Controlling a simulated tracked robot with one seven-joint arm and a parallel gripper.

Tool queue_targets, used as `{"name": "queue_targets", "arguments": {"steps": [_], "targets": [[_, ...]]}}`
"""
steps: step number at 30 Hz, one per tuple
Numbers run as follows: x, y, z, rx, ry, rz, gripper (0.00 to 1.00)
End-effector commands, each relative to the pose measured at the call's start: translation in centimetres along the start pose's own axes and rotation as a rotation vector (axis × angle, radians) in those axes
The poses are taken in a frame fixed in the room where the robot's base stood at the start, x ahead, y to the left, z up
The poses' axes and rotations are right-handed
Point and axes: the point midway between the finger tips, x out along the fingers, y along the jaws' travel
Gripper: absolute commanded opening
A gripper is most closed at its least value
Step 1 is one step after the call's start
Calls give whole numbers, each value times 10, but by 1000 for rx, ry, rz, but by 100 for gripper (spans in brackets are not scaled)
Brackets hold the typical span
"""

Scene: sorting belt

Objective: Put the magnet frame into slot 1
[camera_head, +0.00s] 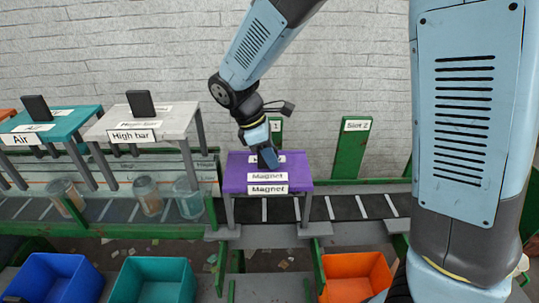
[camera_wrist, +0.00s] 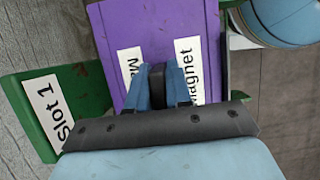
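The magnet frame (camera_head: 235,180) is a purple table-like frame with grey legs and "Magnet" labels. It stands upright over the dark belt, in front of the green Slot 1 sign (camera_head: 276,130), which my wrist partly covers. Its front legs meet grey pads at the belt's near edge; its rear legs are hidden. My gripper (camera_head: 268,155) points down at the frame's top. In the wrist view, the blue fingers of my gripper (camera_wrist: 160,90) close on the frame's dark upright handle, with no clear gap. The purple top (camera_wrist: 115,35) and the Slot 1 sign (camera_wrist: 45,110) also show there.
The green Slot 2 sign (camera_head: 352,150) stands right, with bare belt (camera_head: 365,207) before it. A grey High bar frame (camera_head: 180,122) and teal Air frame (camera_head: 75,120) stand left. Blue (camera_head: 55,280), teal (camera_head: 155,282) and orange (camera_head: 355,275) bins sit in front.

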Motion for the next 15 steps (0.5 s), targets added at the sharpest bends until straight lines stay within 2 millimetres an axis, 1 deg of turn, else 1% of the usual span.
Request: {"name": "queue_targets", "arguments": {"steps": [1, 8, 15], "targets": [[0, 0, 0, 0, 0, 0, 23], [0, 0, 0, 0, 0, 0, 45], [-1, 0, 0, -1, 0, 1, 45]]}}
